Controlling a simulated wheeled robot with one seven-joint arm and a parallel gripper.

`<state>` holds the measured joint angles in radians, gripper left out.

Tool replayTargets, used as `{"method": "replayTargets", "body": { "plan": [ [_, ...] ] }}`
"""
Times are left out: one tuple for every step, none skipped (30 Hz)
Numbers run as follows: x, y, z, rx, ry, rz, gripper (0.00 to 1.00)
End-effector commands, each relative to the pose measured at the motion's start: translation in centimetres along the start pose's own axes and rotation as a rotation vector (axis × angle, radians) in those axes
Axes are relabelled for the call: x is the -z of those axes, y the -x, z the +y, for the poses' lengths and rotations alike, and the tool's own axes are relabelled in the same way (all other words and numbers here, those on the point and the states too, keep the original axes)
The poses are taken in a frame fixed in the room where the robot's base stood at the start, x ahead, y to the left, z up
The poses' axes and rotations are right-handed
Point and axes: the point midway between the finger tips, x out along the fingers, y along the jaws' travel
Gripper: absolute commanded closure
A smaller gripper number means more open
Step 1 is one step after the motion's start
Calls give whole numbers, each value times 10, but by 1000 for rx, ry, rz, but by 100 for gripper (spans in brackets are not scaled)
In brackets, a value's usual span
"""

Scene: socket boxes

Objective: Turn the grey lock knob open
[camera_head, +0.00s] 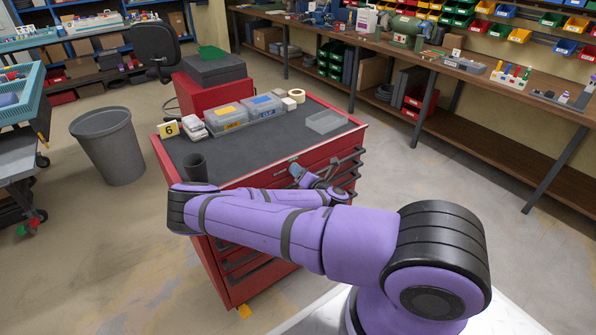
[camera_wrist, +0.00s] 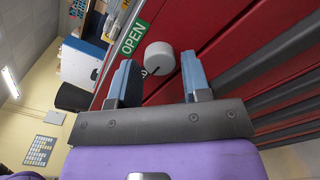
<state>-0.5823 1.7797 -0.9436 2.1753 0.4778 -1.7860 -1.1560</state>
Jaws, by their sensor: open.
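The grey lock knob (camera_wrist: 159,58) is a round, light grey cap with a dark pointer line, on the red front of the tool cabinet (camera_wrist: 225,30). A green OPEN label (camera_wrist: 133,38) is beside it, and the pointer does not appear to aim at that label. My gripper (camera_wrist: 156,82) is open, with its two blue-grey fingers on either side of the knob in the wrist view. I cannot tell how deep the fingertips reach around it. In the head view my gripper (camera_head: 305,176) is at the cabinet's upper front, and the knob is hidden there.
The cabinet top (camera_head: 240,150) holds a dark cup (camera_head: 195,167), two lidded bins (camera_head: 245,112), a tape roll (camera_head: 297,95) and a clear tray (camera_head: 326,122). Drawer handles (camera_head: 340,163) stick out beside the gripper. A grey waste bin (camera_head: 108,145) stands on the floor at left.

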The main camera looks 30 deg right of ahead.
Motion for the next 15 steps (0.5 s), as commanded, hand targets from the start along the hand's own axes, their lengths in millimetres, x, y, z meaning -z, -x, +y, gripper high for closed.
{"method": "replayTargets", "body": {
  "plan": [
    [0, -4, 0, 0, -1, 0, 56],
    [0, -6, 0, 0, -1, 0, 56],
    [0, -7, 0, 0, 0, 0, 56],
    [0, -8, 0, 0, 0, 0, 56],
    [0, -9, 0, 0, 0, 0, 56],
    [0, -9, 0, 0, 1, 0, 56],
    [0, -10, 0, 0, 1, 0, 56],
    [0, -10, 0, 1, 1, 0, 56],
    [0, -10, 0, 1, 1, 0, 56],
    [0, -10, 0, 1, 1, 0, 56],
    [0, -10, 0, 1, 1, 0, 56],
    [0, -9, 0, 1, 1, 0, 56],
    [0, -9, 0, 1, 1, 0, 59],
    [0, -9, 0, 1, 1, 0, 66],
    [0, -9, 0, 1, 1, 0, 75]
  ]
}}
